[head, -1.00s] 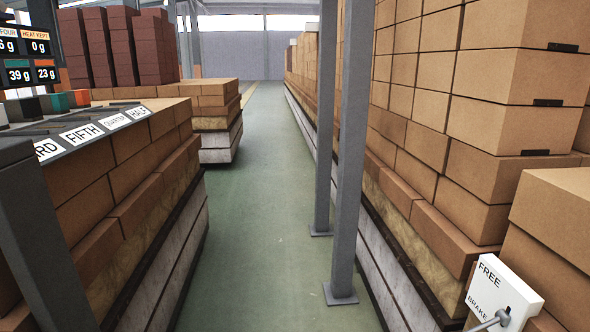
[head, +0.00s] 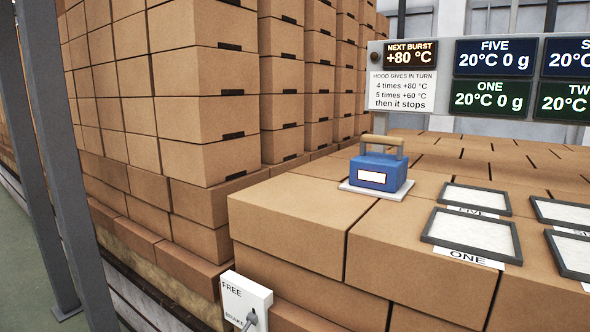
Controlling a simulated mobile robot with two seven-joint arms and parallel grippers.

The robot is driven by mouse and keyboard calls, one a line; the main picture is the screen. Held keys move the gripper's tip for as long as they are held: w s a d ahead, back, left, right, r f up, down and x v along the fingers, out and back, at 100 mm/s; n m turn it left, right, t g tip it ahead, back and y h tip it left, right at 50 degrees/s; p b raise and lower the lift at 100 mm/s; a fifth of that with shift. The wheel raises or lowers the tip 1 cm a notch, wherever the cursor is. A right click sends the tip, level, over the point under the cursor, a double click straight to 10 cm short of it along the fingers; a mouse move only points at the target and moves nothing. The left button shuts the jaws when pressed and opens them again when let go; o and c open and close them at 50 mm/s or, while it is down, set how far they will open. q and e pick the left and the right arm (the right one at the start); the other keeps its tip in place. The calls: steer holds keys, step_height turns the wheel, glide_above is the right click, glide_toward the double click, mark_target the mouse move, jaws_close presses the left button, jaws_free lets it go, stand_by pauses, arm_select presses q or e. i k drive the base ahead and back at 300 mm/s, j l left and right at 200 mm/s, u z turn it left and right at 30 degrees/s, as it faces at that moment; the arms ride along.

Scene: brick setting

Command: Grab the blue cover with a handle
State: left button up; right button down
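The blue cover (head: 398,172) stands upright on a thin white plate (head: 352,188) on top of the brick stack. It is a box shape with a white, red-edged label on its front. A tan bar handle (head: 381,140) on grey posts rises from its top. Neither of my grippers shows in the head view.
Framed white pads (head: 470,233) lie right of the cover, one marked ONE. A display board (head: 460,75) with temperature and gram readings stands behind. A FREE/BRAKE lever box (head: 246,300) is on the stack's front. Tall brick stacks (head: 200,100) and grey posts (head: 62,150) stand left.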

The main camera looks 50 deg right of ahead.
mark_target(385, 172)
steer(key=z, duration=2.2)
steer(key=i+j, duration=0.45)
steer(key=j, duration=0.15)
steer(key=i+j+z, duration=0.1)
steer(key=z, duration=0.25)
steer(key=j+z, duration=0.15)
steer(key=z, duration=0.25)
steer(key=i+j+z, duration=0.15)
steer(key=z, duration=0.2)
